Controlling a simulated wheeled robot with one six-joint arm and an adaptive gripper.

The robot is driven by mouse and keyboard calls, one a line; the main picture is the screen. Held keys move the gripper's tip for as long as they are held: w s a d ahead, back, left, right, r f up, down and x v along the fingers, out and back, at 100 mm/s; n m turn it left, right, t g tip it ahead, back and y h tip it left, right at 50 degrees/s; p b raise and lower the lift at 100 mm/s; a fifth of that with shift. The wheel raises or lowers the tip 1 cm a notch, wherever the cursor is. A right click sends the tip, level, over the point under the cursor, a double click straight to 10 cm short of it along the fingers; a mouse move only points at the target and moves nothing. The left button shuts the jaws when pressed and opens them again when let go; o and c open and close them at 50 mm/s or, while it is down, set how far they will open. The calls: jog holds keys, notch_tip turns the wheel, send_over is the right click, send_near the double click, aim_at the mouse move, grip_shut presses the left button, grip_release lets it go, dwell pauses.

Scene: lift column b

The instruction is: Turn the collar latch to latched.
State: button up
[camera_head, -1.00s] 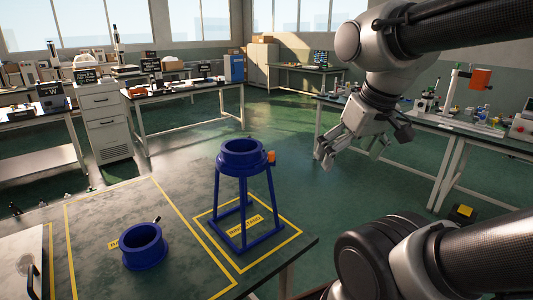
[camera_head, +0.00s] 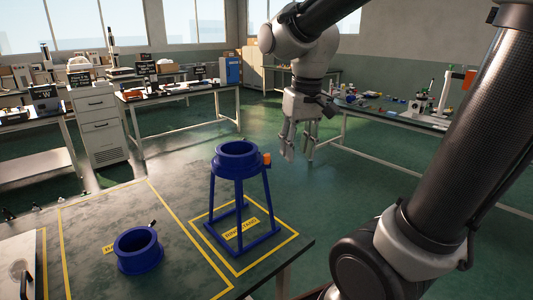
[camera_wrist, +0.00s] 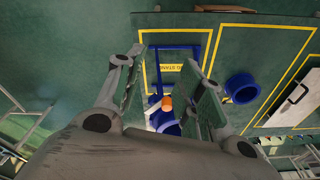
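A blue ring stand (camera_head: 240,205) with a round collar (camera_head: 238,150) on top stands in a yellow-marked square on the table. A small orange piece (camera_head: 267,159), which looks like the collar latch, sits on the collar's right side. My gripper (camera_head: 299,152) hangs fingers down, right of the collar and apart from it, with nothing between the fingers. In the wrist view the fingers of my gripper (camera_wrist: 172,72) are spread, and the orange piece (camera_wrist: 167,103) shows in the gap between them, with the blue stand (camera_wrist: 160,126) partly hidden behind the right finger.
A second blue ring (camera_head: 138,252) with a small dark-tipped handle (camera_head: 153,224) stands on the table's left part. A white panel with a black handle (camera_head: 25,282) lies at the table's left edge. Benches with equipment (camera_head: 430,112) stand behind; the floor between is clear.

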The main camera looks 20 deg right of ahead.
aim_at(266, 155)
jog(key=w+a+m, duration=0.1)
jog(key=w+m, duration=0.1)
jog(key=w, duration=0.1)
jog(key=w+a+r+m, duration=0.1)
jog(key=w+a+m, duration=0.1)
jog(key=w, duration=0.1)
jog(key=w+a+r+m+g, duration=0.1)
jog(key=w+m, duration=0.2)
jog(key=shift+w+a+r, duration=0.15)
jog(key=shift+w+r, duration=0.05)
jog(key=shift+r, duration=0.05)
jog(key=shift+r+m, duration=0.4)
jog(key=shift+m, duration=0.3)
jog(key=shift+s+f+m, duration=0.2)
jog(key=shift+m, duration=0.5)
notch_tip(266, 155, down, 8)
jog(key=shift+r, duration=0.2)
grip_shut()
